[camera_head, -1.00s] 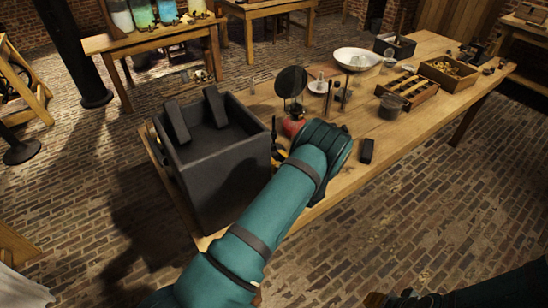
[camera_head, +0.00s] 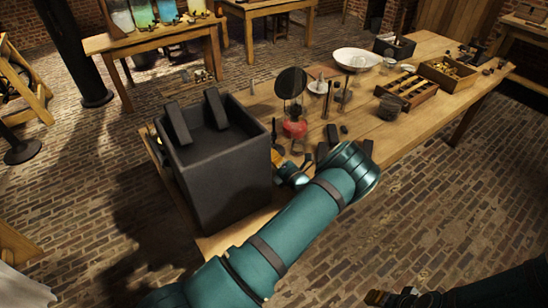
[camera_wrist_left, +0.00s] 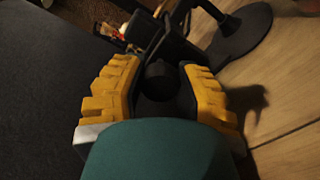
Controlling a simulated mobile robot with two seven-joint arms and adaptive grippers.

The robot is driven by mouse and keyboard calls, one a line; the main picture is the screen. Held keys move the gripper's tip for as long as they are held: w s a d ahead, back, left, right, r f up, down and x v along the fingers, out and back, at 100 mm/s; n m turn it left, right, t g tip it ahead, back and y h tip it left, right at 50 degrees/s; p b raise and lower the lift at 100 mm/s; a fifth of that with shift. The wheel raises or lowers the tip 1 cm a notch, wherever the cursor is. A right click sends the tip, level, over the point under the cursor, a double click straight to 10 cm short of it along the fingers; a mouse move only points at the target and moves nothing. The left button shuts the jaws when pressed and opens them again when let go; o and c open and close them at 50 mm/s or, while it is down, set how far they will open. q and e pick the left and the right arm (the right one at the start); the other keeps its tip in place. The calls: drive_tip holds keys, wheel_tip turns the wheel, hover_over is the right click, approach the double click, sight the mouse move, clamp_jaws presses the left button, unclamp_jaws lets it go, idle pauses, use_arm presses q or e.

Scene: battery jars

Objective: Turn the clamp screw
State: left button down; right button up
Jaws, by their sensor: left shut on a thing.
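A large black open-topped box (camera_head: 225,175) stands on the near left end of the wooden table. My left gripper (camera_head: 277,158) is at the right side of this box, low near the table. In the left wrist view its yellow fingers (camera_wrist_left: 160,80) are shut on a dark round knob (camera_wrist_left: 160,72), which I take to be the clamp screw. The screw's shaft and what it goes into are hidden. In the head view the knob cannot be made out. My right gripper (camera_head: 392,298) is at the bottom edge, away from the table, only partly visible and dark.
Beside my left gripper stand a red-based lamp (camera_head: 295,128) and a dark round disc (camera_head: 291,82). A white bowl (camera_head: 356,60), a slotted wooden rack (camera_head: 405,90) and a wooden tray (camera_head: 448,73) lie farther back. In the left wrist view a dark round-based stand (camera_wrist_left: 242,35) is close.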

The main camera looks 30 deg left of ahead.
use_arm(q)
drive_tip(key=m, duration=0.6)
drive_tip(key=shift+w+r+p, duration=0.15)
drive_tip(key=shift+p, duration=0.2)
drive_tip(key=m, duration=0.6)
drive_tip(key=shift+m, duration=0.3)
drive_tip(key=c, duration=0.6)
unclamp_jaws()
drive_tip(key=v, duration=1.2)
